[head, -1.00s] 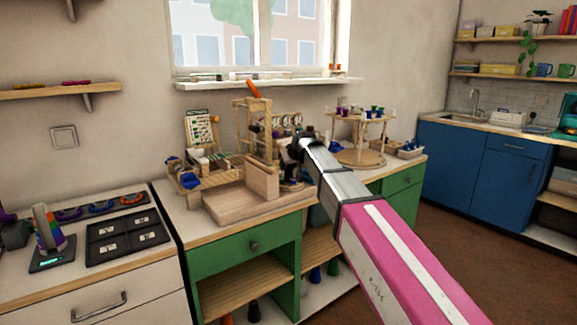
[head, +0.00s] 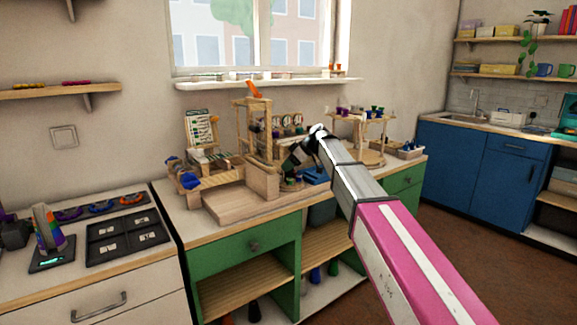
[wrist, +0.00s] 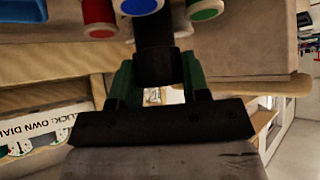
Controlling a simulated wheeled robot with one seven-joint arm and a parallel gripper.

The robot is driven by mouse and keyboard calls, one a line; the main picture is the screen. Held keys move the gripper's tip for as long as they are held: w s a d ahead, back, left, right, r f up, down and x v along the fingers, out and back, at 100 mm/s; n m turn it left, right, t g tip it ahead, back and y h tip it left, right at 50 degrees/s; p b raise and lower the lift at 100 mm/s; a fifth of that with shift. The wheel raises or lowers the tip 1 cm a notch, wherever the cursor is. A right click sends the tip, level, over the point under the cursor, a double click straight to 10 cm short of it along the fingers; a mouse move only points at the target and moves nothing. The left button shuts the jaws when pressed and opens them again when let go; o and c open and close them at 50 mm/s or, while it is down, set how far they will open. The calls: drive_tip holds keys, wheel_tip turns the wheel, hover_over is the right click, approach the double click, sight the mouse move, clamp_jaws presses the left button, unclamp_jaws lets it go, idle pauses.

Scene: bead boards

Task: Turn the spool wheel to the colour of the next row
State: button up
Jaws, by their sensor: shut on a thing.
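My gripper (wrist: 157,68) shows in the wrist view with its two green fingers closed on a dark, post-like piece (wrist: 154,35). In the head view my gripper (head: 291,167) is down beside the wooden frame on the green bench. A red spool (wrist: 98,14), a blue spool (wrist: 140,6) and a green spool (wrist: 205,8) with pale rims sit just beyond the dark piece. They appear to belong to the spool wheel, but most of it is hidden or out of the wrist view. Which colour the wheel is set to cannot be told.
The wooden frame (head: 260,180) stands close left of my gripper. A card (head: 199,128) stands at the back left.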

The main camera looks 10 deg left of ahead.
drive_tip(key=shift+n+g, duration=0.7)
drive_tip(key=shift+n, duration=0.3)
drive_tip(key=o, duration=0.9)
drive_tip(key=v, duration=1)
drive_tip(key=shift+w+d+r, duration=0.2)
drive_tip(key=shift+d+r, duration=0.05)
drive_tip(key=shift+r, duration=0.05)
